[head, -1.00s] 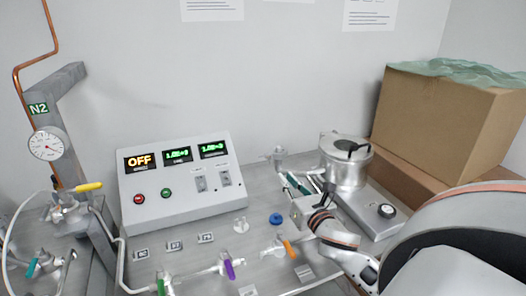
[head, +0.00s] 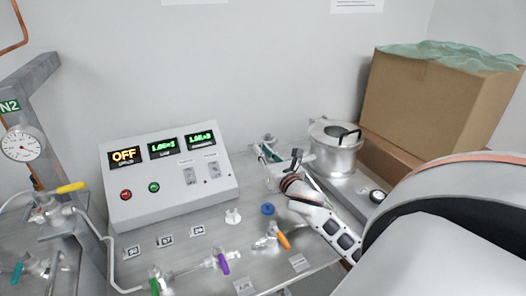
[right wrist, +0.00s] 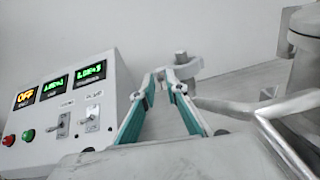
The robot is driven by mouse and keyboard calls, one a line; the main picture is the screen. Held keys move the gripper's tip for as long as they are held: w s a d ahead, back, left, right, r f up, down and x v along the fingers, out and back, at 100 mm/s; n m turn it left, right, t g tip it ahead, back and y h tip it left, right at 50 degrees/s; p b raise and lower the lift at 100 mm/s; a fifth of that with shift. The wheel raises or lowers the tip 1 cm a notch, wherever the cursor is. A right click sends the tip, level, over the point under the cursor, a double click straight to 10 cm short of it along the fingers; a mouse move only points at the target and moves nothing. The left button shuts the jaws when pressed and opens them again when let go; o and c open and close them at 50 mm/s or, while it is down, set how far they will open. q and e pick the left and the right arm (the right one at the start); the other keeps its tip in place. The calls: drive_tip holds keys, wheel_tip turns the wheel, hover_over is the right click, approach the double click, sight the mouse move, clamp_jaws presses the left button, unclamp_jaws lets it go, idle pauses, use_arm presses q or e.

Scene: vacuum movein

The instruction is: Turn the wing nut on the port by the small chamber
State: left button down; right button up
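The small chamber (head: 336,160) is a silver cylinder with a lid and a black handle, right of centre in the head view. Its side is cut off at the right of the right wrist view. A small metal port (right wrist: 183,62) stands just beyond my fingertips there; I cannot make out its wing nut clearly. My right gripper (right wrist: 162,76) has its teal-padded fingers apart with nothing seen between them. In the head view the right gripper (head: 266,152) reaches left of the chamber and partly hides the port. I cannot tell whether it touches the port. My left gripper is not in view.
A control box (head: 170,178) with lit displays stands left of my right gripper. Valves with purple (head: 224,263) and orange (head: 284,240) handles and a blue cap (head: 267,209) are in front. A cardboard box (head: 435,105) stands at the back right.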

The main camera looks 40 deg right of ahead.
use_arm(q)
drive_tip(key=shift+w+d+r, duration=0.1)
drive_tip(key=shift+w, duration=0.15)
use_arm(e)
drive_tip(key=shift+w, duration=0.1)
clamp_jaws()
